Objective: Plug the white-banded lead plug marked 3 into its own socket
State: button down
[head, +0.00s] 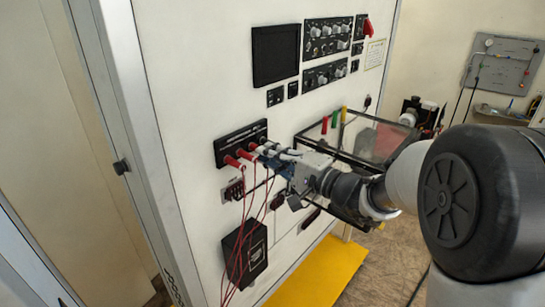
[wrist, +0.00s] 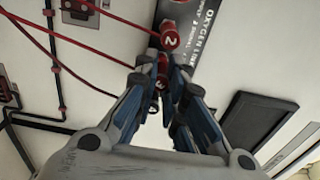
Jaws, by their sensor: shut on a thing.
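My gripper (wrist: 166,72) reaches toward the white wall panel, its blue-grey fingers shut on the lead plug marked 3 (wrist: 160,84). The fingers hide most of that plug, so its white band and its tip cannot be made out. In the head view my gripper (head: 272,163) is close to the right part of the black socket strip (head: 228,151). The strip also shows in the wrist view (wrist: 192,22), with white lettering. I cannot tell whether the held plug touches a socket; the gripper covers that spot.
A red plug marked 2 (wrist: 169,38) sits close beside my fingertips. Red plugs (head: 232,162) stand in the strip's left part, with red leads hanging below. A black box (head: 245,250) is mounted lower on the panel. A glass-sided case (head: 345,140) stands out at the right.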

jog(key=shift+w+a, duration=0.25)
jog(key=shift+a, duration=0.1)
jog(key=c, duration=1.6)
grip_release()
jog(key=shift+v, duration=5.95)
